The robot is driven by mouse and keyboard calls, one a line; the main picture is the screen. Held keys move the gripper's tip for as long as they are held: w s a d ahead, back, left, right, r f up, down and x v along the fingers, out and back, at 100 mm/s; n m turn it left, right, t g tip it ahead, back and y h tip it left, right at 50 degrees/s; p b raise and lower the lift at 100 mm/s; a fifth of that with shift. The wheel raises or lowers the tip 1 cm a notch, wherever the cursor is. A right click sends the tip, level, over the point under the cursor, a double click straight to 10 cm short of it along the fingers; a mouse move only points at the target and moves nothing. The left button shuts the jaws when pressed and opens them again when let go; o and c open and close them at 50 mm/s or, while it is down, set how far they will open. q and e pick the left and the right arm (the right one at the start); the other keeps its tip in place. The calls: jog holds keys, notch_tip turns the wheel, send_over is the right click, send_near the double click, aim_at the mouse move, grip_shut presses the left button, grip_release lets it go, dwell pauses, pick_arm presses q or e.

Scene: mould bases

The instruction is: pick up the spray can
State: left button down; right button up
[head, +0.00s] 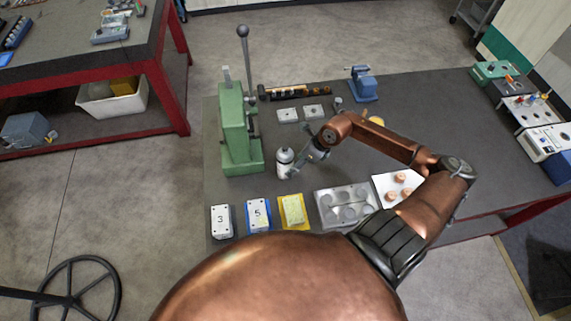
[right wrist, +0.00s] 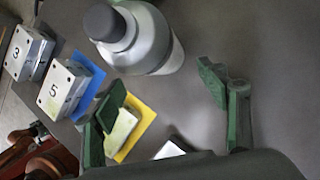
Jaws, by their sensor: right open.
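The spray can (head: 284,163), white and grey with a dark grey cap, stands upright on the dark table top, just right of the green press. In the right wrist view the can (right wrist: 163,42) fills the upper middle, its cap toward the camera. My right gripper (head: 306,157) is close to the can's right side. In the right wrist view its green-padded fingers (right wrist: 165,100) are spread, with nothing held between them. The can is ahead of the fingertips; I cannot tell whether any finger touches it. My left gripper is not in view.
A green arbor press (head: 236,130) stands left of the can. Mould blocks numbered 3 (head: 221,220) and 5 (head: 257,214) and a yellow-based block (head: 293,210) lie in front. A grey tray of round parts (head: 346,206) sits beneath my arm. A blue vise (head: 362,86) is behind.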

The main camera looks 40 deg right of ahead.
aim_at(292, 155)
jog(key=shift+m+h, duration=0.3)
jog(key=shift+h, duration=0.6)
jog(key=r, duration=0.1)
jog(key=w+r, duration=0.1)
jog(key=r, duration=0.2)
jog(key=shift+w+a+r, duration=0.15)
jog(key=shift+w+a, duration=0.15)
jog(key=shift+a, duration=0.05)
jog(key=shift+x, duration=1.15)
jog(key=x, duration=0.1)
jog(key=p+x, duration=0.1)
jog(key=x, duration=0.1)
jog(key=p+x, duration=0.1)
jog(key=x, duration=0.1)
jog(key=shift+a, duration=0.35)
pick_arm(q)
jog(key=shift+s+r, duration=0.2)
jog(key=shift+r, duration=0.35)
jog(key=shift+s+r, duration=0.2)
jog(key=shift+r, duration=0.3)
pick_arm(e)
jog(key=shift+c, duration=0.7)
jog(key=c, duration=1.4)
jog(key=shift+c, duration=0.9)
